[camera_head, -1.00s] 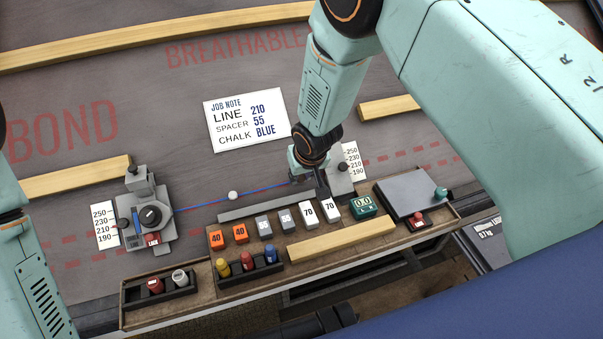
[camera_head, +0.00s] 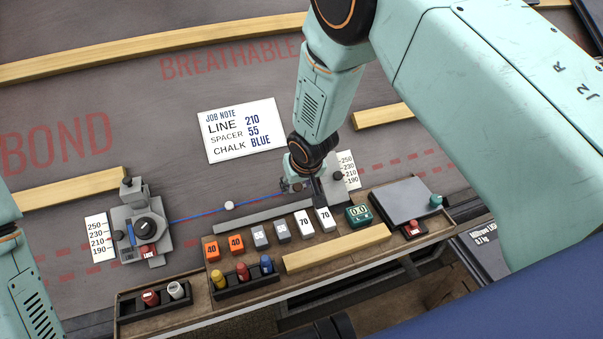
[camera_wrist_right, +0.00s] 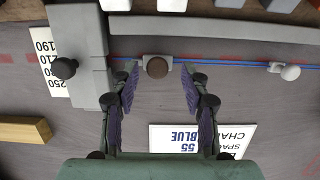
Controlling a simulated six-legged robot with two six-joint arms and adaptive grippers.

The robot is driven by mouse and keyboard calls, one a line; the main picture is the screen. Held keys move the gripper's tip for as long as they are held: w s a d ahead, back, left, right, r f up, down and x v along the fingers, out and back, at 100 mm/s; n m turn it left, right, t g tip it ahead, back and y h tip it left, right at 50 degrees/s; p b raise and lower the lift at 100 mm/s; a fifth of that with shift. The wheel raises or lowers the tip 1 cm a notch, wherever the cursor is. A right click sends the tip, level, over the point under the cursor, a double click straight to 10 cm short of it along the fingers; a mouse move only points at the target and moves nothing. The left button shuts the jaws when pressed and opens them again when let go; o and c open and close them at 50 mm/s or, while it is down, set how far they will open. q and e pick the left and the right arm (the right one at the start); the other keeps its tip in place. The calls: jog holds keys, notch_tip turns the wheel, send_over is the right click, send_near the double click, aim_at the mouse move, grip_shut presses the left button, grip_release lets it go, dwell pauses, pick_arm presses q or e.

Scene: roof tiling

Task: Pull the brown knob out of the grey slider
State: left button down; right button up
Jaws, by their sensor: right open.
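The brown knob (camera_wrist_right: 157,67) sits in the small light grey slider (camera_wrist_right: 149,74) on the blue line in the right wrist view. My right gripper (camera_wrist_right: 159,80) is open, with one finger on each side of the knob and a gap to both. In the head view my right gripper (camera_head: 304,190) is low over the right end of the blue line and hides most of the slider and knob. My left arm shows only at the left edge; its gripper is out of view.
A grey plate with a dark knob (camera_wrist_right: 64,68) stands beside the slider. A white bead (camera_wrist_right: 290,73) is on the line. The job note (camera_head: 241,130) lies behind. A wooden tray (camera_head: 205,306) with several blocks and chalk bottles is in front.

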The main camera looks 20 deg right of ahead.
jog(key=v, duration=1.1)
jog(key=shift+r, duration=0.25)
jog(key=shift+d, duration=0.15)
dwell(0.3)
jog(key=s+d+f+g, duration=0.1)
jog(key=s+f, duration=0.4)
jog(key=s, duration=0.6)
jog(key=s+d+f+g+p, duration=0.1)
jog(key=s+f, duration=0.4)
jog(key=s, duration=0.6)
jog(key=s+d+f+g, duration=0.2)
jog(key=s+f, duration=0.3)
jog(key=s, duration=0.6)
jog(key=shift+s+d+m+g+p, duration=0.3)
jog(key=shift+d+m+p, duration=0.1)
jog(key=shift+d, duration=0.5)
